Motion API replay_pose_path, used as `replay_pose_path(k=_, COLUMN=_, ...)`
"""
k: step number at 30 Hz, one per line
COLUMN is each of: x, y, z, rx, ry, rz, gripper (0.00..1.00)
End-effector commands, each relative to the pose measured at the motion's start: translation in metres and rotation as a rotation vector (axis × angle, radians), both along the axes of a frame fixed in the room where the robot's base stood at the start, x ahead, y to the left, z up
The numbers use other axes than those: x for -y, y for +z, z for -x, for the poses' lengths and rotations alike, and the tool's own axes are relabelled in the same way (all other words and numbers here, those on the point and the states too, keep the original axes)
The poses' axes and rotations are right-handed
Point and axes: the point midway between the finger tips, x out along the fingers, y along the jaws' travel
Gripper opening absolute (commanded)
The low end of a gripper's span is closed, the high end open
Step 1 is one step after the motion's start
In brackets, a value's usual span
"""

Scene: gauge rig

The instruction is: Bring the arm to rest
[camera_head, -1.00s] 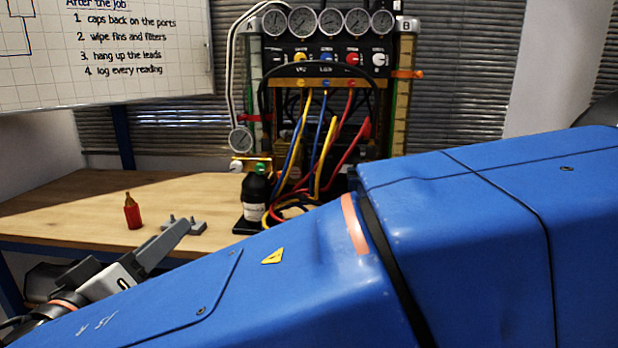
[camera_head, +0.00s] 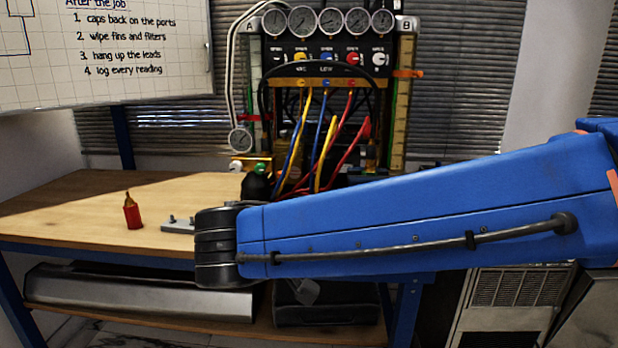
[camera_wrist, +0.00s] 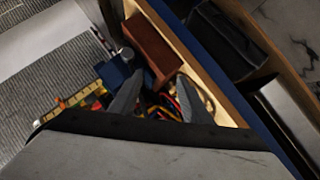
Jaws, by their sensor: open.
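My blue arm (camera_head: 420,215) stretches level across the right and middle of the head view, in front of the workbench. A dark ribbed joint (camera_head: 215,248) is at its left end, over the bench's front edge. My gripper (camera_wrist: 161,76) shows only in the wrist view. Its two grey fingers are apart, and nothing is seen held between them. Behind them are a reddish-brown block (camera_wrist: 150,48) and a tangle of coloured leads.
The wooden bench (camera_head: 70,205) carries a red bottle (camera_head: 132,213), a small grey fixture (camera_head: 178,224) and a dark bottle with a green cap (camera_head: 257,184). The gauge rig (camera_head: 325,60) with coloured hoses stands behind. The bench's left part is mostly clear.

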Motion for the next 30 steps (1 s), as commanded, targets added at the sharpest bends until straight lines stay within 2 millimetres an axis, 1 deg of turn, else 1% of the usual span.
replay_pose_path(k=1, x=0.023, y=-0.006, z=-0.002, rx=-0.039, ry=-0.026, rz=-0.008, gripper=0.43)
replay_pose_path(k=6, x=0.082, y=-0.028, z=0.001, rx=-0.174, ry=-0.082, rz=-0.041, gripper=0.43)
replay_pose_path(k=12, x=0.141, y=-0.054, z=0.017, rx=-0.313, ry=-0.132, rz=-0.110, gripper=0.43)
replay_pose_path(k=15, x=0.166, y=-0.066, z=0.028, rx=-0.371, ry=-0.150, rz=-0.154, gripper=0.43)
replay_pose_path(k=21, x=0.206, y=-0.088, z=0.054, rx=-0.461, ry=-0.176, rz=-0.259, gripper=0.43)
replay_pose_path(k=25, x=0.225, y=-0.101, z=0.072, rx=-0.501, ry=-0.184, rz=-0.336, gripper=0.43)
replay_pose_path(k=30, x=0.243, y=-0.117, z=0.095, rx=-0.526, ry=-0.189, rz=-0.442, gripper=0.43)
